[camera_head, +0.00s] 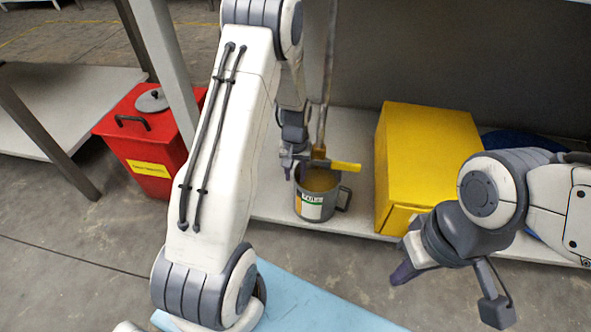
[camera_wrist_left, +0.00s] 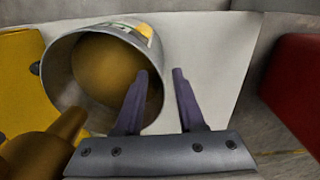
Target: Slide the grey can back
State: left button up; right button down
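The grey can (camera_head: 312,207) stands upright on the pale shelf, with a handle on its right side, a white-and-green label and yellow-brown contents. My left gripper (camera_head: 294,165) is at the can's top left rim. In the left wrist view, the can (camera_wrist_left: 62,92) lies open towards the camera. The left gripper (camera_wrist_left: 158,72) has its two purple fingers apart, one over the can's mouth and one outside its wall. Whether they touch the can is unclear. My right gripper (camera_head: 402,272) is away at the lower right, in front of the shelf; its opening is not clear.
A rod with a brass end (camera_head: 319,152) and a yellow lever (camera_head: 346,166) hangs directly above the can. A yellow box (camera_head: 425,150) stands right of it, a red bin (camera_head: 150,150) at left. Pale shelf (camera_head: 352,135) shows bare behind the can. A blue surface (camera_head: 310,300) lies in front.

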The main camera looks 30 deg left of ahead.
pick_arm(q)
notch_tip(320, 180, down, 6)
jog(key=b, duration=0.2)
jog(key=shift+r+b, duration=0.25)
jog(key=shift+b, duration=0.15)
jog(key=shift+c, duration=0.3)
grip_shut()
dwell(0.8)
